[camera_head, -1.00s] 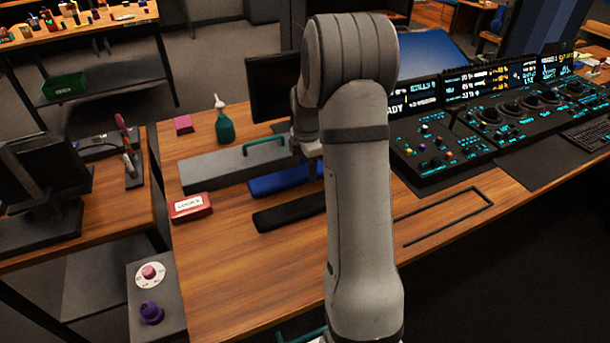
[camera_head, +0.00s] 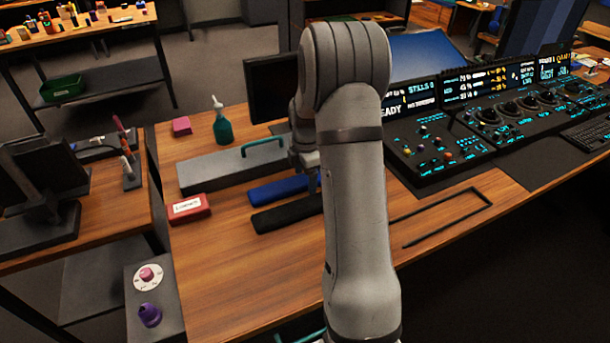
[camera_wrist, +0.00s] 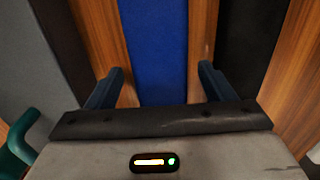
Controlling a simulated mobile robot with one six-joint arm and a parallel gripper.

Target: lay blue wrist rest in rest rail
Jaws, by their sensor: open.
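The blue wrist rest (camera_head: 279,189) lies on the wooden desk between a grey case and a black wrist rest (camera_head: 288,213). In the wrist view the blue wrist rest (camera_wrist: 165,50) runs between the two open fingers of my gripper (camera_wrist: 162,85), with bare wood on both sides of it. The fingers are apart from it. In the head view my arm hides the gripper and the right ends of both rests. The rest rail (camera_head: 446,214), a thin dark open frame, lies on the desk at right, in front of the control panel, and is empty.
The grey case (camera_head: 217,170) with a teal handle lies just behind the blue rest. A red labelled box (camera_head: 189,208), a green bottle (camera_head: 222,122) and a pink block (camera_head: 181,126) stand at left. The control panel (camera_head: 440,150) is behind the rail. Front desk wood is clear.

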